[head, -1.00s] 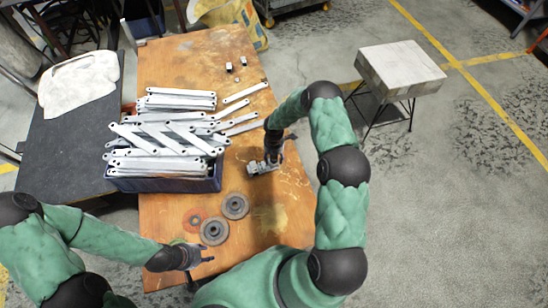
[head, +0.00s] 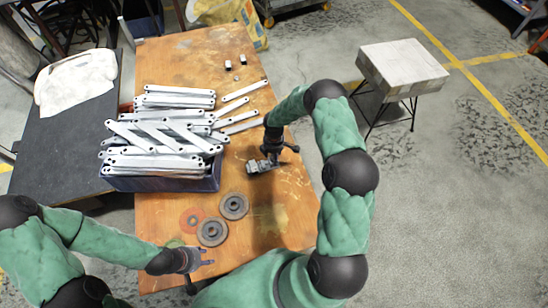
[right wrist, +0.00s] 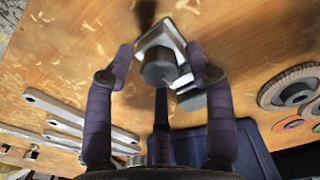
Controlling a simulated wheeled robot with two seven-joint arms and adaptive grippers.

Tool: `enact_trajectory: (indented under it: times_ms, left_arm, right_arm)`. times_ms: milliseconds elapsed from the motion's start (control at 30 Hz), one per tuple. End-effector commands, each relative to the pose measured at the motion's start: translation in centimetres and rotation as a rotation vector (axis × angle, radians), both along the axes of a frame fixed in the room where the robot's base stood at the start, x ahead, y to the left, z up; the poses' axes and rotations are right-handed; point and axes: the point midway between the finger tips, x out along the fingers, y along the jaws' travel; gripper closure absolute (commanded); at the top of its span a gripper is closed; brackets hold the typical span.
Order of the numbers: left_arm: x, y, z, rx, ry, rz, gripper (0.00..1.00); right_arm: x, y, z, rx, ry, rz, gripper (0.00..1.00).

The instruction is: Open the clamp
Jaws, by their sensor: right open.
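The clamp (head: 258,167) is a small grey metal piece on the right part of the wooden table. My right gripper (head: 271,157) points down over it. I cannot tell whether either finger touches the clamp. My left gripper (head: 206,257) is open and empty over the table's near edge, away from the clamp.
A blue bin (head: 170,184) heaped with galvanized brackets (head: 160,135) stands left of the clamp. Several loose brackets (head: 238,104) lie beside it. Two dark discs (head: 212,232) lie nearer me. Small metal blocks (head: 243,60) lie at the back. A white-topped stool (head: 402,66) stands right of the table.

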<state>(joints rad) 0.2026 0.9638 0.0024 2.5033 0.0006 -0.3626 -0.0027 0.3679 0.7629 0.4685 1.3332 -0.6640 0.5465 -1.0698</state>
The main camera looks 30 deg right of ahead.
Motion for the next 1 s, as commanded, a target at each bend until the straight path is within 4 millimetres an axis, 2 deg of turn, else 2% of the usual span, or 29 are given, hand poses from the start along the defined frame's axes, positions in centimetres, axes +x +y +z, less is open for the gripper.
enact_trajectory:
  times_ms: [100, 700, 1000]
  left_arm:
    - [0.00, 0.00, -0.55, 0.000, 0.000, 0.000, 0.60]
    - [0.01, 0.00, -0.35, 0.000, 0.000, 0.000, 0.60]
    - [0.01, 0.00, -0.36, 0.000, 0.000, 0.000, 0.60]
  right_arm:
    - [0.04, 0.00, -0.10, 0.000, -0.001, -0.107, 0.45]
    - [0.00, 0.00, 0.00, 0.001, 0.000, -0.644, 0.45]
    - [0.03, -0.03, 0.03, 0.000, -0.001, -0.761, 0.45]
